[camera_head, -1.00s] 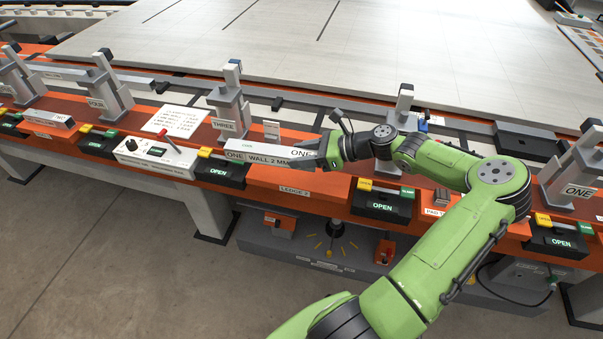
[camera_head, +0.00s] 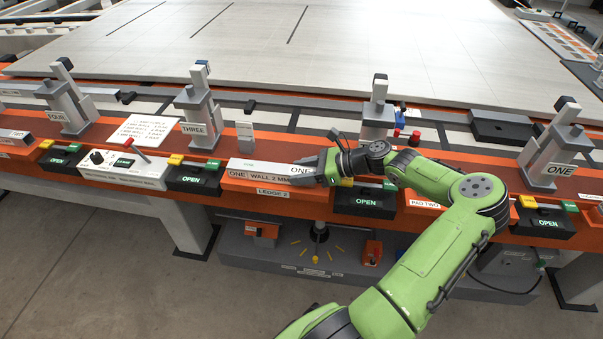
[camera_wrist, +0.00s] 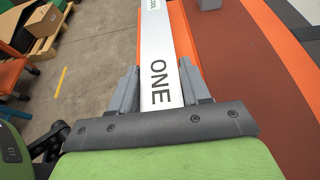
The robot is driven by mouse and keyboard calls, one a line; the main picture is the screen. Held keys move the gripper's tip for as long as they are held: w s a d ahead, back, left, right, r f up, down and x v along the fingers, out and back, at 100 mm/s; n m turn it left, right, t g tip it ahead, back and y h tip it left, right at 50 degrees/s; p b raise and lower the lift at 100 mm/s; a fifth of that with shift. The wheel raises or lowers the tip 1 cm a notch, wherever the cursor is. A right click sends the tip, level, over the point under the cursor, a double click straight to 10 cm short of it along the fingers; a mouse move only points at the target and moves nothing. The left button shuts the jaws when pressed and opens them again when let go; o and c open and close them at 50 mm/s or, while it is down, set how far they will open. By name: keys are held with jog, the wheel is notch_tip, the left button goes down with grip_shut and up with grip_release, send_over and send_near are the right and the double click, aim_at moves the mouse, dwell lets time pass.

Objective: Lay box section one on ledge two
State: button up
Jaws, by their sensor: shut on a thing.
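Box section one (camera_head: 258,168) is a pale grey bar marked ONE and "WALL 2 MM". It lies lengthwise over ledge two (camera_head: 273,192), the orange block labelled "LEDGE 2" on the front rail. From the head view it looks level and at the ledge's top; I cannot tell whether it rests fully on it. My gripper (camera_head: 313,170) is shut on the bar's right end. In the wrist view the bar (camera_wrist: 158,45) runs straight away from my gripper (camera_wrist: 160,88), with one jaw on each side of it. The bar's underside is hidden.
Clamp posts stand behind the rail, including THREE (camera_head: 194,125) and ONE (camera_head: 555,160). Black boxes reading OPEN flank the ledge, one on the left (camera_head: 194,179) and one on the right (camera_head: 364,203). A small grey upright block (camera_head: 245,135) stands just behind the bar.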

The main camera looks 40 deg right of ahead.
jog(key=o, duration=1.3)
jog(key=shift+c, duration=0.2)
jog(key=p+v, duration=0.3)
jog(key=v, duration=0.9)
jog(key=shift+p, duration=0.4)
jog(key=w+a+r+n+g+h, duration=0.1)
jog(key=w+a+n+g+h, duration=0.1)
jog(key=a+n+g, duration=0.55)
jog(key=w+a+r+n+g+h, duration=0.15)
jog(key=a+n, duration=0.25)
jog(key=a, duration=0.6)
jog(key=s+a+r+n+t+h, duration=0.4)
jog(key=s+a+r+n, duration=0.8)
jog(key=s+a+n, duration=0.3)
jog(key=shift+a+n+h, duration=0.25)
jog(key=shift+n+h, duration=0.1)
jog(key=shift+n, duration=0.6)
